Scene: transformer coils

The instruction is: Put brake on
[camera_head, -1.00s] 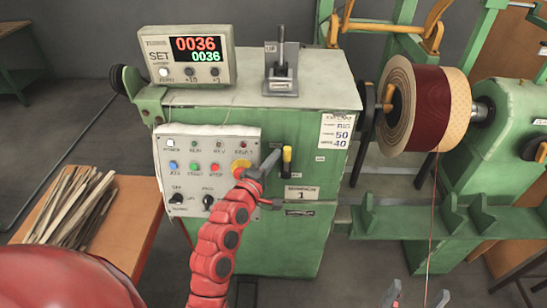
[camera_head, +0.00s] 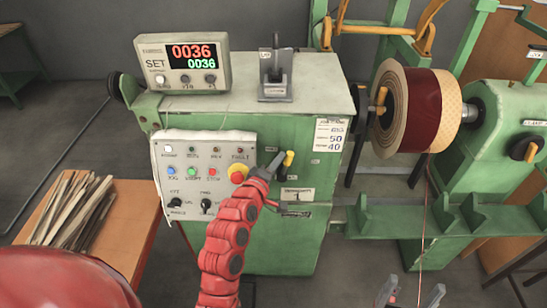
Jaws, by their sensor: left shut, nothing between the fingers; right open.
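A short lever with a yellow handle (camera_head: 288,159) sticks out of the front of the green machine (camera_head: 300,240). Its handle leans up to the right. I take it for the brake; its label is too small to read. My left gripper (camera_head: 273,165) is shut and empty, its tips just left of the handle, seemingly touching or very close; I cannot tell which. My red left arm covers part of the machine front below. My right gripper (camera_head: 412,292) is open and empty at the bottom edge, with only its fingertips in view.
The button panel (camera_head: 205,150), with a yellow-based knob (camera_head: 238,172), lies just left of my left gripper. A counter box (camera_head: 182,63) and grey lever unit (camera_head: 275,75) stand on top. The coil (camera_head: 420,110) is at right; wooden strips (camera_head: 65,205) lie on the left table.

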